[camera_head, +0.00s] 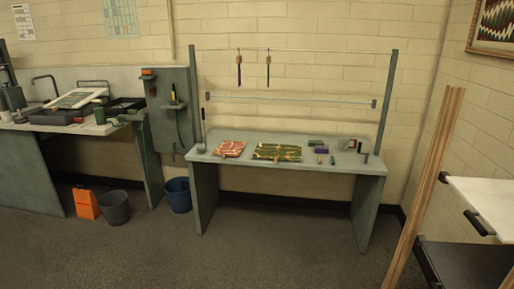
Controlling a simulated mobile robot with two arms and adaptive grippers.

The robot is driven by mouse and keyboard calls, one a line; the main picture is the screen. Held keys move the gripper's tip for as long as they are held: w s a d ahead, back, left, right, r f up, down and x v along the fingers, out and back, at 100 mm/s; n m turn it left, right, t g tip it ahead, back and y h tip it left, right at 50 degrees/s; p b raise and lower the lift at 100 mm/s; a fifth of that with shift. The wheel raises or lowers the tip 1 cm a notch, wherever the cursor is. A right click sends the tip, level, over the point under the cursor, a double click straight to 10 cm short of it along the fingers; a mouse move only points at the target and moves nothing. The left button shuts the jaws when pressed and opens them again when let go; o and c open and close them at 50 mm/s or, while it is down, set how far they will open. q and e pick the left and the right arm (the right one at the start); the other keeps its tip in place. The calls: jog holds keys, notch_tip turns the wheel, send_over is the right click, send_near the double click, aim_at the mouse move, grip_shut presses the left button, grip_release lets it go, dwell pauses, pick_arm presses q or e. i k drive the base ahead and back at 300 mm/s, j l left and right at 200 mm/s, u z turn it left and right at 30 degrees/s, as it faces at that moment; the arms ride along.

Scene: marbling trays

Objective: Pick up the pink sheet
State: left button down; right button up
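A pink and white patterned sheet (229,149) lies flat on the left part of the grey-green table (342,162) by the far wall. A green and yellow patterned sheet (277,152) lies just to its right, with a small gap between them. Neither of my grippers shows in the head view.
Small items, including a purple block (321,149), are on the table's right side. A rail with hanging straps (268,70) stands above it. A blue bucket (178,195), a grey bucket (115,208) and an orange object (85,203) stand left. Front floor is clear.

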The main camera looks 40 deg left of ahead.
aim_at(226, 148)
jog(key=u, duration=1.65)
jog(key=i, duration=0.45)
